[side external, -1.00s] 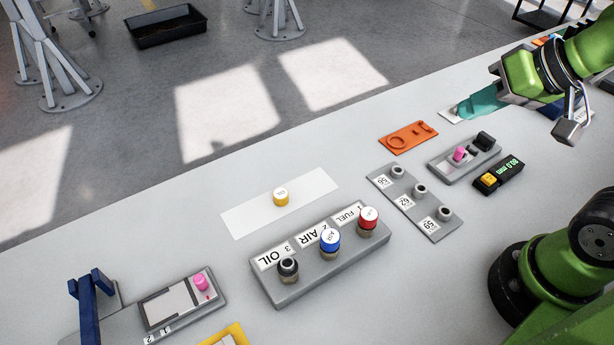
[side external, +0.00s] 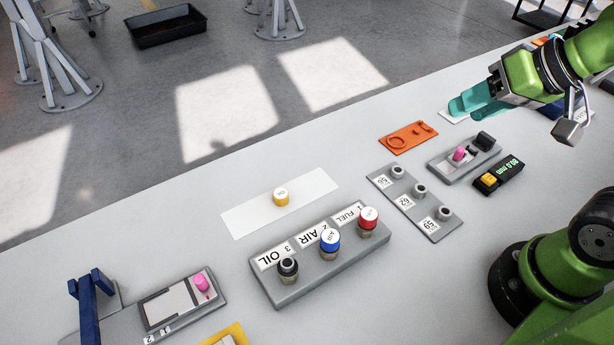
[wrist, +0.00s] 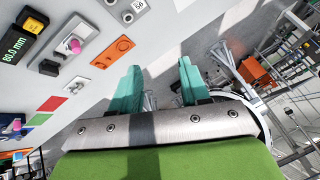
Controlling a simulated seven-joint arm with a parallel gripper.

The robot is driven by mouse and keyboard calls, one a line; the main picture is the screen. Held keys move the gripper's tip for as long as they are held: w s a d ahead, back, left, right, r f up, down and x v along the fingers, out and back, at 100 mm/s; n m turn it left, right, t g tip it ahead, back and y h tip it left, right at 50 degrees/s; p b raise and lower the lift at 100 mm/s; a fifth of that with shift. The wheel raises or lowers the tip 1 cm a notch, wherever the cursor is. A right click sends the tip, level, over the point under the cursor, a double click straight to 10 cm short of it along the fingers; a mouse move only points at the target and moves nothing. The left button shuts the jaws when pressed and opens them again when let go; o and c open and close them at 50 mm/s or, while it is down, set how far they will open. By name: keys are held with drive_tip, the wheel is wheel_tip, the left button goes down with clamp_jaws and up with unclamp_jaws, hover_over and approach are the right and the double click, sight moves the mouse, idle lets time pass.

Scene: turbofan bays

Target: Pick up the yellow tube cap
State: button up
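The yellow tube cap (side external: 281,197) stands on a white strip (side external: 240,218) in the middle of the bench in the side view. It is not visible in the wrist view. My gripper (side external: 474,98), with teal fingers, is above the far right part of the bench, well away from the cap. The wrist view shows the two fingers of my gripper (wrist: 158,85) spread apart with nothing between them. A grey block (side external: 322,285) near the cap carries a blue cap (side external: 330,240), a red cap (side external: 368,217) and a dark uncapped fitting (side external: 288,267) at the OIL label.
Right of the strip lie a grey plate with fittings (side external: 408,212), an orange tray (side external: 408,137), a grey fixture with a pink knob (side external: 463,158) and a black gauge (side external: 499,176). A blue-posted fixture (side external: 88,305) stands at the lower left.

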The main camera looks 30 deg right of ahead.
drive_tip(key=shift+o, duration=0.9)
